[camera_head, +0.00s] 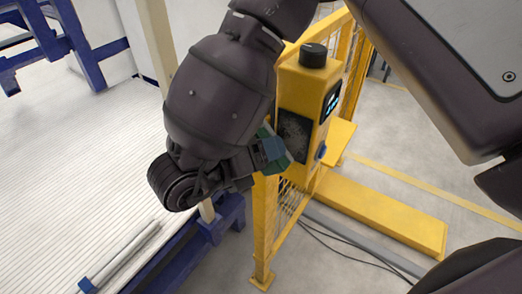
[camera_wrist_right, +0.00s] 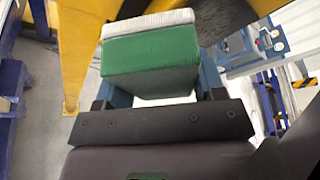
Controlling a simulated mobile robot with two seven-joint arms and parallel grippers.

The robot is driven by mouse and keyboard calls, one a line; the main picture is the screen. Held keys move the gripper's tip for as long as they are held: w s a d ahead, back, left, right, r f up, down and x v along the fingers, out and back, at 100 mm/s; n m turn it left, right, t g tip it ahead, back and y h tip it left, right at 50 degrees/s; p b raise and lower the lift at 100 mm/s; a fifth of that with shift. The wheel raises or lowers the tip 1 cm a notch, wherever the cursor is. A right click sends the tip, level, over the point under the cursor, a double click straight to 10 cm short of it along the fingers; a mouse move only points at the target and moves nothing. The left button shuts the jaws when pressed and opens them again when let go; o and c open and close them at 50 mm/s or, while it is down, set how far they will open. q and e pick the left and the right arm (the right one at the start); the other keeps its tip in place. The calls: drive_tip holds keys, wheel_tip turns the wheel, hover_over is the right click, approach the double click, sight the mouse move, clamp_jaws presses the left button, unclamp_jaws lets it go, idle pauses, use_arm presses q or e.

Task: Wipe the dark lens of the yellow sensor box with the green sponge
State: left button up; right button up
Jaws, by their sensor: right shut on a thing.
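The yellow sensor box (camera_head: 316,87) stands upright on the yellow fence, with a black knob on top. Its dark lens (camera_head: 293,138) is a square panel with grey, speckled marks, facing left toward my gripper. My right gripper (camera_head: 272,151) is at the lower left of the lens, its blue-tipped fingers shut on the green sponge (camera_head: 283,164). In the right wrist view, the sponge (camera_wrist_right: 150,57) sits between the fingers, with a white layer on its far side. I cannot tell whether the sponge touches the lens. My left gripper is not in view.
A yellow mesh fence (camera_head: 262,225) runs below and behind the box. A yellow floor beam (camera_head: 385,215) and dark cables (camera_head: 345,240) lie on the right. Blue frames and a pale ribbed surface (camera_head: 80,150) are on the left.

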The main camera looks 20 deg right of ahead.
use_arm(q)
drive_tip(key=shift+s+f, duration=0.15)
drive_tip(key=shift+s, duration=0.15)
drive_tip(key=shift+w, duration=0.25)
use_arm(e)
drive_tip(key=shift+w+d, duration=0.6)
drive_tip(key=shift+d, duration=0.15)
drive_tip(key=shift+s, duration=0.15)
